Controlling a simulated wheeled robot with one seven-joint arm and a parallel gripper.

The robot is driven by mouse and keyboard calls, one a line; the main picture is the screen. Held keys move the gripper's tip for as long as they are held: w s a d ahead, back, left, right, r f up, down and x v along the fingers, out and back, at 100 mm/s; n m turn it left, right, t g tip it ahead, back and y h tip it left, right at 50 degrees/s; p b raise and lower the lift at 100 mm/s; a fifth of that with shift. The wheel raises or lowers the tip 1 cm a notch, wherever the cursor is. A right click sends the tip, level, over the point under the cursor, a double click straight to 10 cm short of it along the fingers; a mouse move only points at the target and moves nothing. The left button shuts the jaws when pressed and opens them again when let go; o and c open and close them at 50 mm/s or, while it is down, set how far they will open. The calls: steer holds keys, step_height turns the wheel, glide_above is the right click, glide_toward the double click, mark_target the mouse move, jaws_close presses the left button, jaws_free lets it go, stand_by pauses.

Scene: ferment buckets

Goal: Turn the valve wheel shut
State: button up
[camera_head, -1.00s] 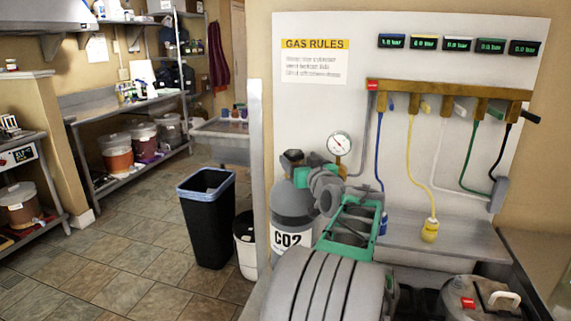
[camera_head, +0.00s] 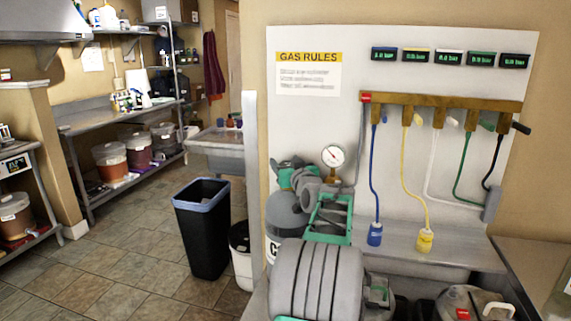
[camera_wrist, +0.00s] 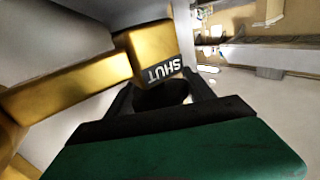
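My gripper (camera_wrist: 163,84) shows in the wrist view as two dark fingers standing apart, with its green body below. A dark round part (camera_wrist: 160,98), possibly the valve wheel, shows between the fingers; I cannot tell whether they touch it. A brass block (camera_wrist: 153,52) with a label reading SHUT is just beyond the fingers. In the head view my gripper (camera_head: 289,172) is at the top of the grey CO2 cylinder (camera_head: 287,217). My arm hides the cylinder's valve and part of its body there.
A round pressure gauge (camera_head: 333,156) is close to the right of my wrist. A brass manifold (camera_head: 445,101) with coloured hoses hangs on the white panel. A black bin (camera_head: 203,230) stands left of the cylinder. A steel shelf (camera_head: 430,252) lies behind my arm.

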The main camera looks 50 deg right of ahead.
steer(key=c, duration=1)
steer(key=shift+m+g+h+b, duration=0.4)
steer(key=shift+m+h+b, duration=0.2)
steer(key=shift+b, duration=0.05)
steer(key=shift+s+d+m+g+h, duration=0.1)
steer(key=shift+d+m+g+h, duration=0.05)
steer(key=shift+m+g+h, duration=0.2)
steer(key=o, duration=1.4)
steer(key=shift+s, duration=0.1)
steer(key=b+v, duration=0.1)
steer(key=v, duration=0.6)
steer(key=shift+s+a, duration=0.25)
steer(key=shift+s, duration=0.05)
